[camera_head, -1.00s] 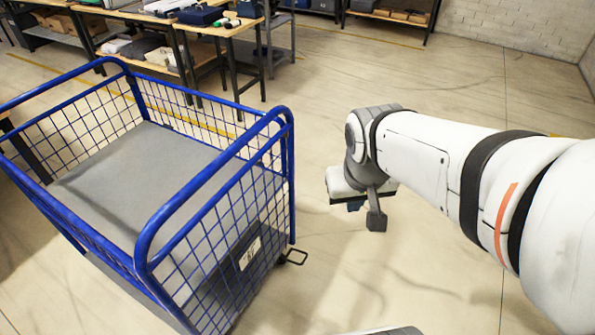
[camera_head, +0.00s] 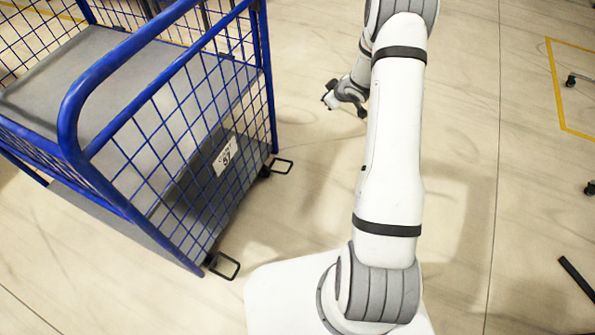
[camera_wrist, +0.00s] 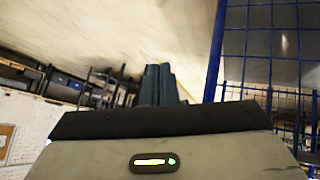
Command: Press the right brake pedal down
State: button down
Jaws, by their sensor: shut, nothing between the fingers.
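The blue wire cart has two black loop-shaped brake pedals low at its near end. The pedal farther right (camera_head: 283,166) sticks out by the corner caster, and the other pedal (camera_head: 226,266) is lower in the picture. Both loops stand out over the floor. My gripper (camera_head: 331,97) is small and partly hidden by my wrist in the head view, to the right of and beyond the right pedal, apart from it. In the wrist view my gripper (camera_wrist: 159,70) has its dark fingers together and empty. No pedal can be made out there.
The blue cart (camera_head: 150,125) fills the left side and carries a label (camera_head: 225,156) on its end. Open floor (camera_head: 300,215) lies between the cart and my arm. A yellow floor line (camera_head: 560,100) and dark caster legs (camera_head: 577,275) are at the right.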

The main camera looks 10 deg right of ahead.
jog(key=s+a+f+n+y+b, duration=0.1)
jog(key=s+f+y+b, duration=0.1)
jog(key=f, duration=0.6)
jog(key=s+a+f+g+y+b, duration=0.1)
jog(key=s+a+f+y+b, duration=0.1)
jog(key=f, duration=0.7)
jog(key=s+a+f+n+g+y+b, duration=0.1)
jog(key=s+f+y+b, duration=0.1)
jog(key=f, duration=0.7)
jog(key=shift+s+a+f+n+y, duration=0.2)
jog(key=shift+s+a+n+y, duration=0.15)
jog(key=shift+s, duration=0.25)
jog(key=s+d+f+b+x, duration=0.1)
jog(key=b+x, duration=0.4)
jog(key=x, duration=0.7)
jog(key=shift+w+f, duration=0.25)
jog(key=shift+f, duration=0.6)
jog(key=shift+a, duration=0.15)
